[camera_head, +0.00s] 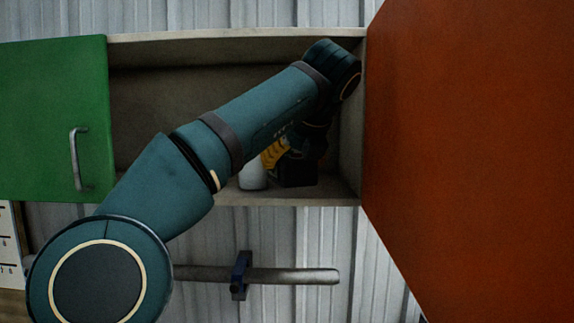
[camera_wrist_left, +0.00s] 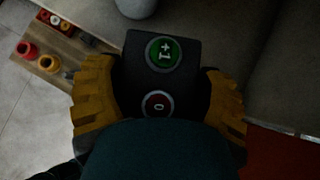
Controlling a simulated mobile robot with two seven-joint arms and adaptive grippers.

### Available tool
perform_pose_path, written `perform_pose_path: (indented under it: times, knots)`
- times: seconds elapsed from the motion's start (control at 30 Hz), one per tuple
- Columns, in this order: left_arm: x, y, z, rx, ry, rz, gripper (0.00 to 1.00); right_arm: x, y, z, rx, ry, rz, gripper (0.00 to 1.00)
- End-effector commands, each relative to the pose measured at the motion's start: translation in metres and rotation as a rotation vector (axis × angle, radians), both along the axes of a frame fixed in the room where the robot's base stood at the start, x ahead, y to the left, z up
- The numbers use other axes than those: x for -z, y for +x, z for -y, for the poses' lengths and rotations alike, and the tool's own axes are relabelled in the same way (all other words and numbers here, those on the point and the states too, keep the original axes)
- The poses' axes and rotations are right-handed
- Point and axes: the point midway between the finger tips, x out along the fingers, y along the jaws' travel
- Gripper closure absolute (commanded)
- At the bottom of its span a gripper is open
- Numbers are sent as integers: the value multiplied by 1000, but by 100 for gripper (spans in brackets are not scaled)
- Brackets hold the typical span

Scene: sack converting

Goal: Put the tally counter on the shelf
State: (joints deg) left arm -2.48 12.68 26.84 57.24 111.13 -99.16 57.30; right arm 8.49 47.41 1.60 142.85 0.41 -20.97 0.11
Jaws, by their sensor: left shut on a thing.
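In the head view my left arm reaches into the open cabinet, and the dark counter (camera_head: 298,173) shows low at the right end of the shelf (camera_head: 140,118). One yellow finger of the left gripper (camera_head: 278,155) shows beside it. I cannot tell whether the counter touches the shelf board. My right gripper is not in view.
A white rounded object (camera_head: 253,177) stands on the shelf just left of the counter. A green door (camera_head: 45,115) is at left, an orange-red door (camera_head: 470,140) at right. A rail (camera_head: 290,275) runs below. The shelf's left part looks clear.

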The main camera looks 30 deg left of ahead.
Motion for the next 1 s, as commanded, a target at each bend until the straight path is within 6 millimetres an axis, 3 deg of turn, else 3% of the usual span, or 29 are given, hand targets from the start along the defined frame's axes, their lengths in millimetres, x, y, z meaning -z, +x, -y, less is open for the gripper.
perform_pose_path:
  times: [0.2,0.4,0.73,1.0]
  knots:
    - [-3,47,-29,-3,-2,-1,71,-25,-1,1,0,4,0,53]
    - [-3,79,-48,0,-1,-1,71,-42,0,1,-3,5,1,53]
    - [-1,98,-61,-1,1,-1,71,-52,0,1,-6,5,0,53]
    - [21,96,-60,-1,4,-2,71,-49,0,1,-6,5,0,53]
